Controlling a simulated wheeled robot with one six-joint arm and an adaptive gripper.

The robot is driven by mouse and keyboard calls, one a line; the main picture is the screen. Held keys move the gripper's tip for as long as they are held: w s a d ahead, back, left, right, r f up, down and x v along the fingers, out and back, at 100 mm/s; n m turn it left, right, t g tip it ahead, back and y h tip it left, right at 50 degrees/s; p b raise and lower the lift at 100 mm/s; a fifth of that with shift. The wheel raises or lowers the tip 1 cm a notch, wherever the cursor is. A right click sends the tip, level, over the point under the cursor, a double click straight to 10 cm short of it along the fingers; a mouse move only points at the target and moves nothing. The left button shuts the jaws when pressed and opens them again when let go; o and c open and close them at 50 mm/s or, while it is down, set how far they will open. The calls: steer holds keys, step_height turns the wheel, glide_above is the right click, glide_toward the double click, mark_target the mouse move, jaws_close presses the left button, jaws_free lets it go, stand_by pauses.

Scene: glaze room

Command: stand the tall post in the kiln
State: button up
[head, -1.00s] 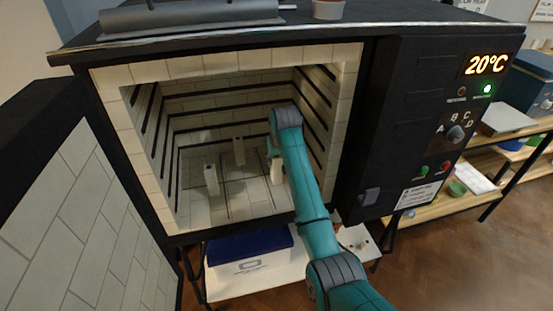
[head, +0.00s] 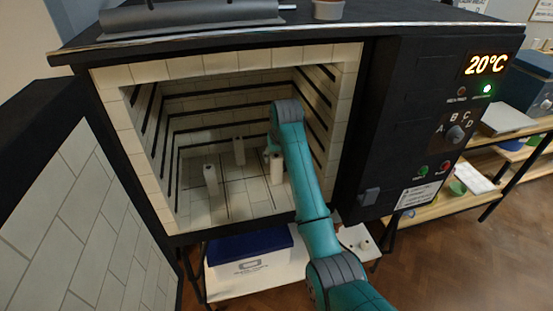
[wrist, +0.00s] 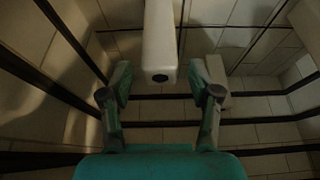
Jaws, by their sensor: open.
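Three pale posts stand upright on the kiln (head: 330,52) floor in the head view: one at front left (head: 211,180), one at the back middle (head: 239,151) and one at the right (head: 277,170). I cannot tell for sure which is the tall post. My gripper (wrist: 160,86) is inside the kiln, beside the top of the right post and partly hidden by my arm. In the wrist view its two fingers are spread with nothing gripped.
The kiln's side walls carry dark grooves close to the arm on the right. The open door (head: 75,220) is at the left. The control panel (head: 440,130) reads 20°C. A white surface with a blue item (head: 248,243) is below the kiln.

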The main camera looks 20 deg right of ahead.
steer(key=v, duration=0.9)
steer(key=shift+r, duration=0.25)
steer(key=shift+s, duration=0.2)
